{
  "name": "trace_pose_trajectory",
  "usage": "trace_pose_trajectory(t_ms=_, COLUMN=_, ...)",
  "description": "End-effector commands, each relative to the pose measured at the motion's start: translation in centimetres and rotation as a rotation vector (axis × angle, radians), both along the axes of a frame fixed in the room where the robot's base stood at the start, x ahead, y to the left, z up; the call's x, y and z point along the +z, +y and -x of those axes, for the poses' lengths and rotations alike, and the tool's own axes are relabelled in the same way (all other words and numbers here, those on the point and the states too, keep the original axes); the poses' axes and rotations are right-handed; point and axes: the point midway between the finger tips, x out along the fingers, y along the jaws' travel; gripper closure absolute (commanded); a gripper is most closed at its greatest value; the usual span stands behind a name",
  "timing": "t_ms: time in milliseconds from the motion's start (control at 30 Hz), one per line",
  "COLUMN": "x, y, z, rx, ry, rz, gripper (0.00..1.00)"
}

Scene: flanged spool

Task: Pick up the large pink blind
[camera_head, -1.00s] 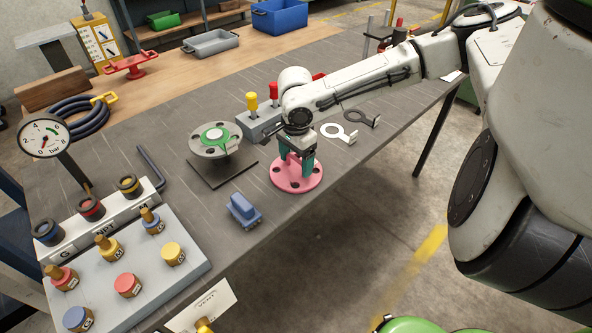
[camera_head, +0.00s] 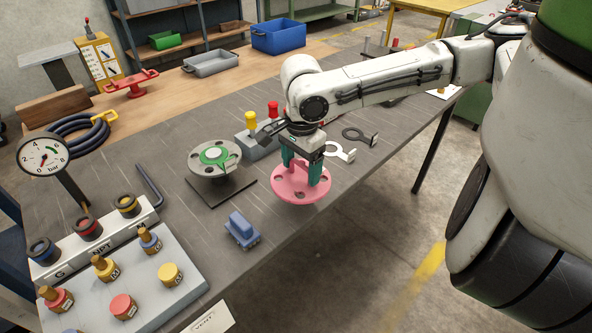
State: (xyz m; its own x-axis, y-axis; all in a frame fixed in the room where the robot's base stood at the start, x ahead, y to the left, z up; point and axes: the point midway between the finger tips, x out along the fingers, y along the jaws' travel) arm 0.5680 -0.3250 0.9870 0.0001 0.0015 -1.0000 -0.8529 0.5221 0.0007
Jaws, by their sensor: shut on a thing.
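The large pink blind (camera_head: 301,193) is a round pink disc with several holes around its rim. It shows below my gripper (camera_head: 305,176) near the front edge of the grey table. My gripper points down with its two green fingers at the middle of the blind and is shut on it. The fingers hide part of the blind's centre. The blind looks roughly level and appears a little above the table top.
A flanged spool (camera_head: 214,158) with a green ring stands on a dark plate to the left. A blue block (camera_head: 242,230) lies at front left. A white ring tag (camera_head: 338,152) and a dark one (camera_head: 360,136) lie behind right. The table's front edge is close.

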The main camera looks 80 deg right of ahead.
Motion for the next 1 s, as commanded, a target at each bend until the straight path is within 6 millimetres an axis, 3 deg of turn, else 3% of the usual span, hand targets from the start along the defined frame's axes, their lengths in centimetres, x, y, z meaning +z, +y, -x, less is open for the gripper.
trace_pose_trajectory(t_ms=33, x=1.0, y=0.7, z=0.5, rx=0.003, ry=-0.004, rz=0.005, gripper=0.71)
trace_pose_trajectory(t_ms=233, x=2.7, y=4.4, z=2.9, rx=0.003, ry=-0.004, rz=0.003, gripper=0.71)
trace_pose_trajectory(t_ms=400, x=4.6, y=6.2, z=4.1, rx=0.001, ry=-0.004, rz=0.0, gripper=0.71)
trace_pose_trajectory(t_ms=1000, x=4.8, y=7.4, z=5.0, rx=-0.003, ry=-0.002, rz=0.0, gripper=0.71)
